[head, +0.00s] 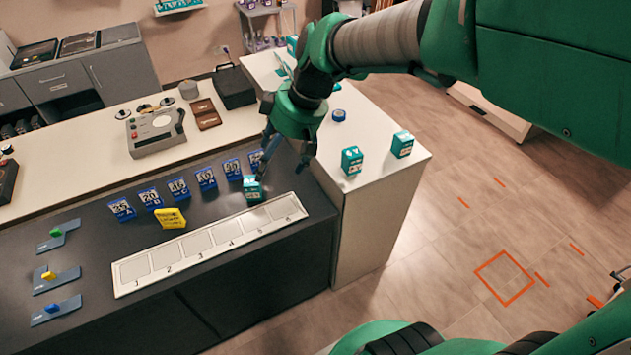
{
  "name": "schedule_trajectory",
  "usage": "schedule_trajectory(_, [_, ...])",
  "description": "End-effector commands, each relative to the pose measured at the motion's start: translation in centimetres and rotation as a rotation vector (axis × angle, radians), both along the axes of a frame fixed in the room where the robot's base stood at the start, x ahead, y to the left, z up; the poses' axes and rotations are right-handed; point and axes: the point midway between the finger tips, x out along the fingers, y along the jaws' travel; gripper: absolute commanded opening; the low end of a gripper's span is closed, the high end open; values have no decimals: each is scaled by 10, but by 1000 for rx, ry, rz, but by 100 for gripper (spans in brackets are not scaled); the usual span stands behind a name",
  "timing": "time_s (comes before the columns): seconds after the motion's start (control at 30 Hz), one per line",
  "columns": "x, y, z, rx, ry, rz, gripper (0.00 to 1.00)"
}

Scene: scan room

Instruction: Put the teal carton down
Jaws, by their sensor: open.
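A teal carton (253,191) stands upright on the dark counter, at the back edge of a pale strip (209,240) with slots numbered 1 to 6, near slot 5. My gripper (285,161) is open, with its fingers pointing down. It is above and to the right of that carton in the picture, with nothing seen between its fingers. Whether a finger touches the carton I cannot tell. Two more teal cartons, one nearer (352,160) and one at the right (402,144), stand on the white counter.
A row of blue numbered cartons (178,190) stands behind the strip, with a yellow carton (170,218) lying before them. A grey machine (155,131) stands at the back. The strip's slots look empty.

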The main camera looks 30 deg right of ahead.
Motion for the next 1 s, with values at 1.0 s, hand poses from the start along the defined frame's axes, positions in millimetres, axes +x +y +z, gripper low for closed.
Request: schedule_trajectory(1.0, [-179,-23,50,-81,-147,-595,80])
